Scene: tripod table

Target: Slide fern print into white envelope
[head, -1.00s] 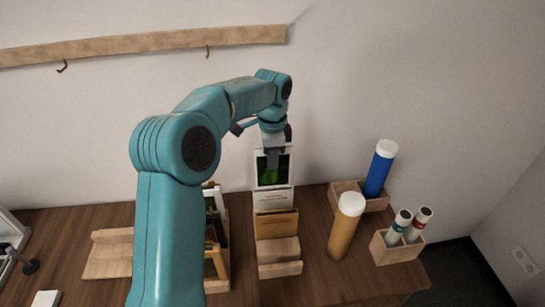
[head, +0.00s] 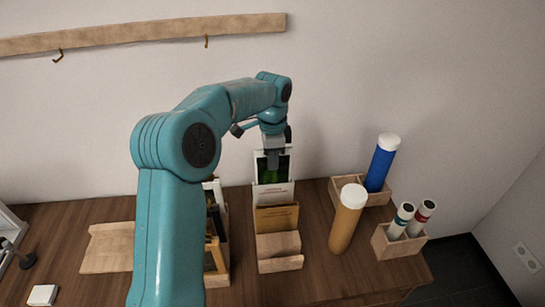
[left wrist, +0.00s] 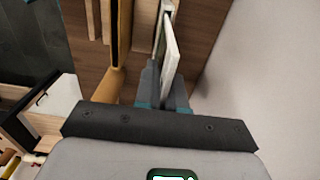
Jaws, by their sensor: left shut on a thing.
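The fern print (head: 261,168), dark green with a pale border, stands upright at the back of the wooden holder. My left gripper (head: 274,160) is shut on its upper part from above. The white envelope (head: 273,195) stands upright in front, and the print's lower edge is hidden behind the envelope's front. I cannot tell how deep the print is inside. In the left wrist view, a pale sheet (left wrist: 172,48) runs between the fingers of my left gripper (left wrist: 164,88). My right gripper is not in view.
A brown envelope (head: 276,219) stands before the white one in the wooden holder (head: 279,265). Frames (head: 216,262) lean close on the left, partly behind my arm. An orange tube (head: 345,222), a blue tube (head: 380,167) and a box of small tubes (head: 399,244) stand right.

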